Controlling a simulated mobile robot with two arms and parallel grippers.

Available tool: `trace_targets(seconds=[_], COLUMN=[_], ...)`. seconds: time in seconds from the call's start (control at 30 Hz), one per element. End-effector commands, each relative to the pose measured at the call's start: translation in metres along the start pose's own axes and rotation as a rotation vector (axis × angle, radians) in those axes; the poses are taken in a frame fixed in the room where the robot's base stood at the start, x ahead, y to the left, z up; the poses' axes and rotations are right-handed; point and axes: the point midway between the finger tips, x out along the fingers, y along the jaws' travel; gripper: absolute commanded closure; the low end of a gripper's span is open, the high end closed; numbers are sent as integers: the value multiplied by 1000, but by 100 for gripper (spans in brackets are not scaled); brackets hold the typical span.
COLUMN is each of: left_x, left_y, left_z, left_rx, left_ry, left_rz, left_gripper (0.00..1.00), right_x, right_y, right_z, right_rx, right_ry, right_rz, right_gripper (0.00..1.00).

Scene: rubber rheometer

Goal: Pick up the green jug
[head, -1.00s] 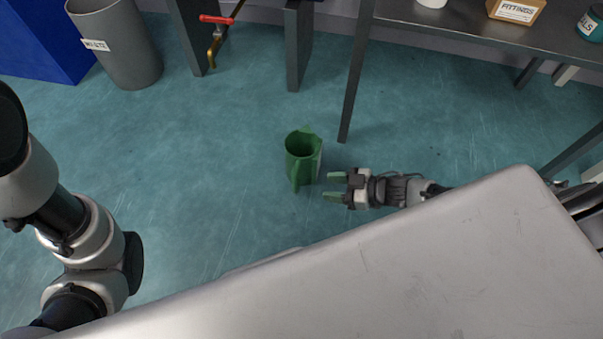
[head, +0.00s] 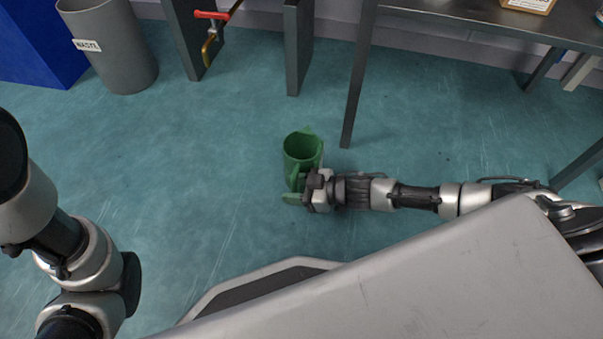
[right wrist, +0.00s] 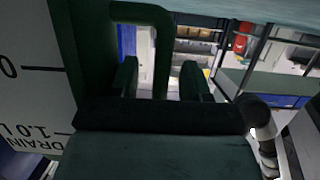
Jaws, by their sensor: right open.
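The green jug (head: 302,148) stands upright on the floor, open at the top, with its handle toward the near side. In the right wrist view its handle (right wrist: 161,50) is a dark green loop, and its white scale label (right wrist: 32,100) reads "1.0 L" and "DRAIN". My right gripper (head: 295,188) is open at the handle. In the right wrist view the upright bar of the handle shows between its two fingers (right wrist: 157,80); I cannot tell whether they touch it. My left arm is at the left of the head view, its gripper out of sight.
A metal table leg (head: 358,85) stands just behind and right of the jug. A grey waste bin (head: 115,55), a blue box (head: 40,40) and a red-handled valve (head: 211,15) are farther back. The floor (head: 190,180) left of the jug is clear.

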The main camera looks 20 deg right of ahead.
Motion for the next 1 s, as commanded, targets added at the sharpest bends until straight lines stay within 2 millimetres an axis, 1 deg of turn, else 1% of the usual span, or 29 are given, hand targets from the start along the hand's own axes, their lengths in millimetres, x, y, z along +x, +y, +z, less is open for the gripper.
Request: trace_targets(seconds=[0.2,0.23,0.5,0.53,1.0], left_x=[0,0,0,0,0], left_y=[0,0,0,0,0], left_z=[0,0,0,0,0], left_rx=[0,0,0,0,0], left_ry=[0,0,-1,-1,-1], left_rz=[0,0,0,0,0], left_gripper=[57,57,57,57,57], right_x=[1,1,1,0,0], right_y=[0,0,0,0,-1], right_z=[-1,-1,0,0,0], right_rx=[0,0,0,0,5], right_ry=[-1,-1,-1,-1,-2], right_rz=[0,0,0,0,0], right_gripper=[53,55,96,100,100])
